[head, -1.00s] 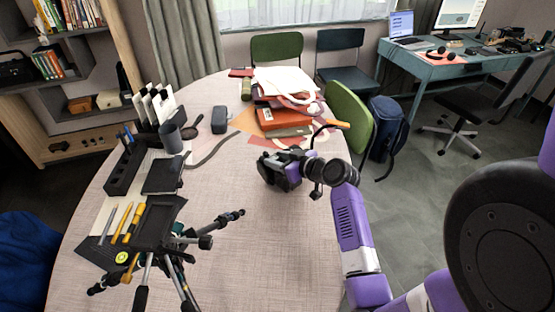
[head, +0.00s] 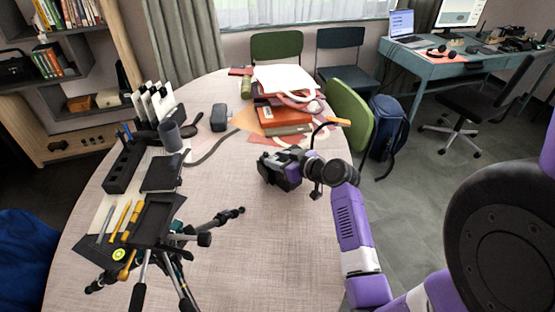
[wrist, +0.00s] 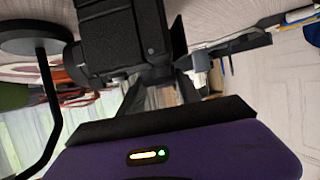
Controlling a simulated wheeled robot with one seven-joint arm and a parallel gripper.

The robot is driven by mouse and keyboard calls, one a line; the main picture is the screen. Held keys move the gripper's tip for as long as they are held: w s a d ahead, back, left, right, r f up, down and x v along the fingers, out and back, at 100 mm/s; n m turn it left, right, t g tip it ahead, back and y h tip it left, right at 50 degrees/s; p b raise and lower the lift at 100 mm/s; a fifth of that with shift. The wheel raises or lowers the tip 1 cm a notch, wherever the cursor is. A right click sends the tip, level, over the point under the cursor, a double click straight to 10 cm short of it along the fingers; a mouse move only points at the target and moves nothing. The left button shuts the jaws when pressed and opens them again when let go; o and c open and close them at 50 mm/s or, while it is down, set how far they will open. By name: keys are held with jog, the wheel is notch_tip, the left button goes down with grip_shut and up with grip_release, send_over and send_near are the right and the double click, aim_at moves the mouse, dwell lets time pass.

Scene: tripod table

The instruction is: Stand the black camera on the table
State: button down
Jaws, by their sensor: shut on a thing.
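The black camera (head: 268,171) is at my gripper (head: 285,168), over the right half of the round table (head: 255,240). My gripper is shut on it. In the wrist view the camera (wrist: 112,38) is a dark boxy body at the top, close to the fingers, partly cut off by the frame edge. In the head view my gripper hides part of it. I cannot tell whether its underside touches the table or hangs just above it.
A black tripod (head: 165,240) stands at the front left. A black organiser (head: 125,165), dark cup (head: 171,136) and small dark speaker-like box (head: 218,117) are at the left. Stacked books and papers (head: 285,85) lie behind the camera. The table's front middle is clear.

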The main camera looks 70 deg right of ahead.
jog(key=shift+r, duration=0.2)
jog(key=c, duration=0.8)
grip_release()
jog(key=shift+f, duration=0.1)
jog(key=shift+o, duration=0.2)
jog(key=shift+a+f, duration=0.1)
jog(key=shift+f, duration=0.2)
jog(key=v, duration=0.8)
jog(key=shift+r+b, duration=0.15)
jog(key=shift+b, duration=0.15)
